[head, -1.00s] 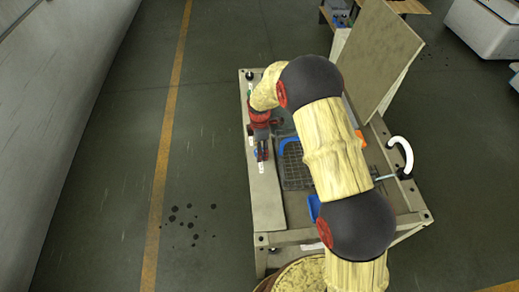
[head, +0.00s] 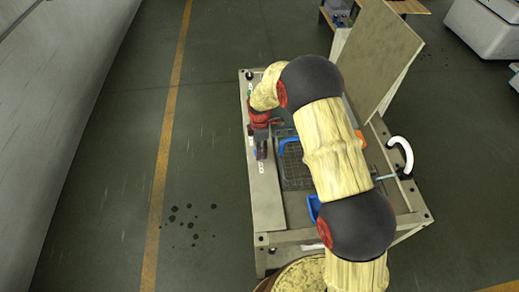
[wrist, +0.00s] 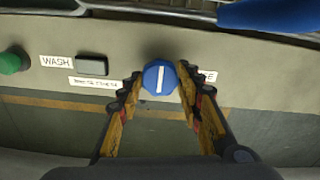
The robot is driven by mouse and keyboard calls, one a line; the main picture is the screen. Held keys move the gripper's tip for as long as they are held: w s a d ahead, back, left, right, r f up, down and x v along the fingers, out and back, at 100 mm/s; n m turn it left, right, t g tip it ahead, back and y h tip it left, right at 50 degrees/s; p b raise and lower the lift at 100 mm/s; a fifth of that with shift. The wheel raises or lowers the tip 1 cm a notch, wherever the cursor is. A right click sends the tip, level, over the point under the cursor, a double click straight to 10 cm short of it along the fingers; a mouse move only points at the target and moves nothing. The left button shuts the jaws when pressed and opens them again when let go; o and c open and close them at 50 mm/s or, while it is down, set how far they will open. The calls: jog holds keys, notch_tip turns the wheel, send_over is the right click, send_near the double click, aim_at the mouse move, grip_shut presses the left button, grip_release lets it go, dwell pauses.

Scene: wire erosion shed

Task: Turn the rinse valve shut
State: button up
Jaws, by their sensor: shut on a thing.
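The rinse valve is a round blue knob (wrist: 158,82) with a white line, on the pale panel in the wrist view. The line stands nearly upright in that view. My gripper (wrist: 160,72) has a finger on each side of the knob and is shut on it. A label to the right is mostly hidden by the right finger; only its end, an "E", shows. In the head view my gripper (head: 261,154) is at the left strip of the bench, and it covers the knob there.
A "WASH" label (wrist: 57,62), a grey block (wrist: 92,65) and a green button (wrist: 12,63) sit left of the knob. On the bench are a wire basket (head: 296,172) with a blue handle and a white curved pipe (head: 403,150). A board (head: 378,62) stands upright behind.

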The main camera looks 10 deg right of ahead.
jog(key=shift+m, duration=0.3)
jog(key=m, duration=0.3)
jog(key=shift+m+b, duration=0.3)
jog(key=m, duration=0.4)
jog(key=shift+m, duration=0.3)
jog(key=m, duration=0.4)
jog(key=shift+b, duration=0.4)
jog(key=m, duration=0.5)
jog(key=o, duration=1.1)
jog(key=shift+c, duration=0.2)
jog(key=shift+o, duration=0.5)
